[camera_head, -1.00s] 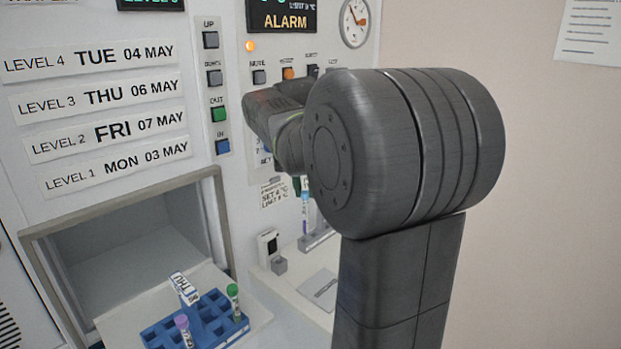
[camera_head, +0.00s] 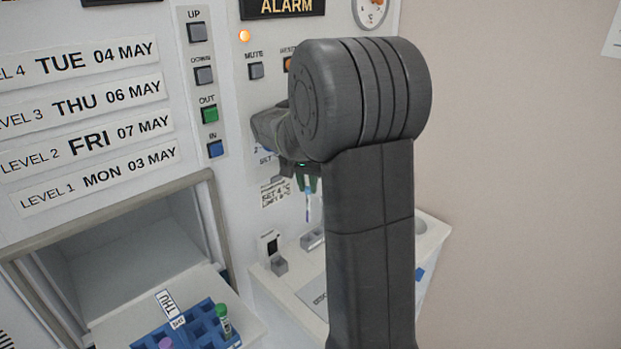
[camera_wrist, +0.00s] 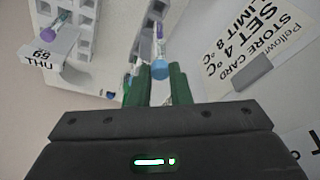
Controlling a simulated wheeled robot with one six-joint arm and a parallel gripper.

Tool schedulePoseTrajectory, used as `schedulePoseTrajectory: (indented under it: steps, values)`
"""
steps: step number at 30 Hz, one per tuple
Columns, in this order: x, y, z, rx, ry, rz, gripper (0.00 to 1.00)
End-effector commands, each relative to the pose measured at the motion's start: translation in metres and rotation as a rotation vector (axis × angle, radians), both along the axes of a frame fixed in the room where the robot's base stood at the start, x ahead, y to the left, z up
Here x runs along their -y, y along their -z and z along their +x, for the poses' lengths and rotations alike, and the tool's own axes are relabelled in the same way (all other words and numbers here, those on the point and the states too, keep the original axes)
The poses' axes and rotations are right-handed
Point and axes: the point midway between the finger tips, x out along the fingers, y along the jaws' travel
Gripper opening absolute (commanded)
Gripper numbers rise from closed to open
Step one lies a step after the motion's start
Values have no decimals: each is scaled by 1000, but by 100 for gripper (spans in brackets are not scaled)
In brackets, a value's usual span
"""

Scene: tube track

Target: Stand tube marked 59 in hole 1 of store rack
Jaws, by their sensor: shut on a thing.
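My gripper (camera_head: 308,184) has green fingers and is shut on a slim tube (camera_head: 308,206), which hangs roughly upright in front of the white cabinet. A blue rack (camera_head: 204,309) with several holes sits at lower left, apart from my gripper.
A green-capped tube (camera_head: 223,320) and a purple cap (camera_head: 165,342) show at the blue rack. An open hatch (camera_head: 130,262) lies behind it. A small grey holder (camera_head: 312,238) is on the white ledge below my gripper. Cabinet buttons (camera_head: 209,115) are close to the arm.

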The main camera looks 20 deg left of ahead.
Motion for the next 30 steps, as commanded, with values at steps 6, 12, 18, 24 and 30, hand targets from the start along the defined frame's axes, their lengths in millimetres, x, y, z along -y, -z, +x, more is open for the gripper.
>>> schedulePoseTrajectory:
  steps: [6, 12, 18, 24, 30]
  values:
    - [-1, 13, 0, 0, -1, 2, 2]
    - [-1, 31, 0, -1, 0, 1, 2]
    - [0, 45, 0, -1, 0, 0, 2]
    - [0, 48, 0, 0, 0, 1, 2]
    - [0, 47, 0, 0, 0, 1, 2]
